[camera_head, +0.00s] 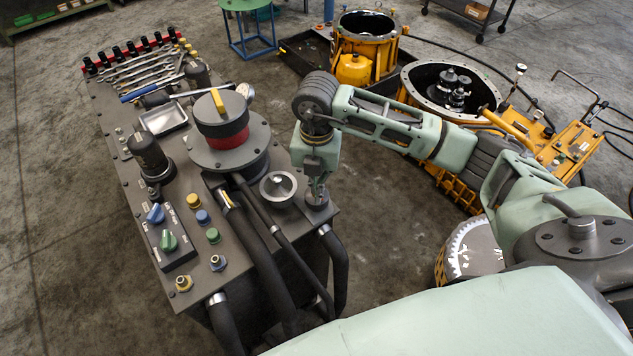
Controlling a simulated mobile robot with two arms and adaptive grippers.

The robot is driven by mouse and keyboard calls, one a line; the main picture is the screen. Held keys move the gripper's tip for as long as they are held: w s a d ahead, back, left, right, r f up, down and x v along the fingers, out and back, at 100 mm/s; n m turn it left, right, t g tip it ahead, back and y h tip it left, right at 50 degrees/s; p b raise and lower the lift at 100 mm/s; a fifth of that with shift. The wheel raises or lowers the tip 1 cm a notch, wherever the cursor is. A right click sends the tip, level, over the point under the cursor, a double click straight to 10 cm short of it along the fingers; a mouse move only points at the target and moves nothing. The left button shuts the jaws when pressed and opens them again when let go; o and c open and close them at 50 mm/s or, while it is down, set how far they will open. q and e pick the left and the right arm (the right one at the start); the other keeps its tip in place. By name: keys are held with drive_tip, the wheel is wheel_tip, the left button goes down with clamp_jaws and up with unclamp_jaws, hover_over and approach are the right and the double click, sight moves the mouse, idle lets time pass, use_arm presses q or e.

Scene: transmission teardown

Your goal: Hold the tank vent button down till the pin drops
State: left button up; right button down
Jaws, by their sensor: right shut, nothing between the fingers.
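The dark grey tank unit (115,125) stands at the left with fittings on its top. My right gripper (316,186) points down at the tank's right corner, with its fingers shut and empty. Its tips are at a small round dark grey cap (317,201), which looks like the vent button. The tips seem to touch its top, but the gripper hides part of it, so I cannot tell how far it is pressed. I cannot make out a pin. My left gripper is out of view.
Orange housings (365,45) stand behind.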

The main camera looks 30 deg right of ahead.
drive_tip(key=shift+r+p, duration=1.75)
drive_tip(key=shift+r, duration=1.4)
drive_tip(key=shift+f, duration=0.1)
